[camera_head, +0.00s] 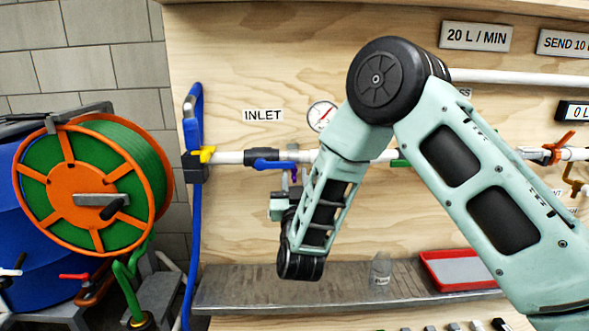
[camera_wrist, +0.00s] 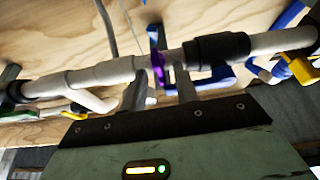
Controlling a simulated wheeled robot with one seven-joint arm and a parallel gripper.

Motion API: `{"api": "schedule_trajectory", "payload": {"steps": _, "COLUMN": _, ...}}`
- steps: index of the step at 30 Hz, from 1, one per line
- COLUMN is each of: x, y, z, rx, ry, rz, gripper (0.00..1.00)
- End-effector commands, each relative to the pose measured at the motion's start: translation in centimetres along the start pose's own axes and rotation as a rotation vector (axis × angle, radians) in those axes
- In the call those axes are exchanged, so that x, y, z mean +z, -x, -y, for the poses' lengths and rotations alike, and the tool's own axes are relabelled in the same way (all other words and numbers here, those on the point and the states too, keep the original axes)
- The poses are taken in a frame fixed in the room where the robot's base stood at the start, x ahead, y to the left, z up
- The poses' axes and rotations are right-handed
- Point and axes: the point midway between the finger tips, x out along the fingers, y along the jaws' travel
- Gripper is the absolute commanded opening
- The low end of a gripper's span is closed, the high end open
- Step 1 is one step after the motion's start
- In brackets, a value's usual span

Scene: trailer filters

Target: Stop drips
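A small purple part (camera_head: 293,173) shows under the pipe beside my arm. In the wrist view, the pipe (camera_wrist: 100,76) crosses above my gripper (camera_wrist: 159,88), and the purple part (camera_wrist: 157,66) lies between the two grey fingertips. The fingers stand apart, with a gap on both sides of the purple part; contact is not clear. My forearm hides part of the pipe in the head view. No drips are visible.
A pressure gauge (camera_head: 321,115) sits above the pipe. A metal shelf (camera_head: 235,290) below holds a clear bottle (camera_head: 380,270) and a red tray (camera_head: 462,270). A green hose reel (camera_head: 90,185) stands at left. An orange-handled valve (camera_head: 556,150) is at right.

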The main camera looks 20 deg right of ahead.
Motion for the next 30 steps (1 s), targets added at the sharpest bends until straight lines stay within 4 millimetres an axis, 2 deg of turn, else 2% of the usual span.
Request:
{"api": "schedule_trajectory", "payload": {"steps": 5, "x": -0.01, "y": -1.31, "z": -0.01, "rx": 0.0, "ry": 0.0, "rz": 0.001, "gripper": 0.3}}
{"api": "schedule_trajectory", "payload": {"steps": 14, "x": 0.05, "y": -1.48, "z": 0.0, "rx": -0.001, "ry": 0.0, "rz": 0.001, "gripper": 0.3}}
{"api": "schedule_trajectory", "payload": {"steps": 17, "x": 0.04, "y": -1.47, "z": 0.01, "rx": -0.001, "ry": 0.0, "rz": 0.001, "gripper": 0.05}}
{"api": "schedule_trajectory", "payload": {"steps": 18, "x": 0.04, "y": -1.46, "z": 0.01, "rx": -0.001, "ry": 0.0, "rz": 0.001, "gripper": 0.0}}
{"api": "schedule_trajectory", "payload": {"steps": 25, "x": 0.14, "y": -1.41, "z": 0.02, "rx": 0.004, "ry": -0.01, "rz": 0.0, "gripper": 0.0}}
{"api": "schedule_trajectory", "payload": {"steps": 30, "x": 0.39, "y": -1.31, "z": 0.04, "rx": 0.032, "ry": -0.077, "rz": -0.001, "gripper": 0.0}}
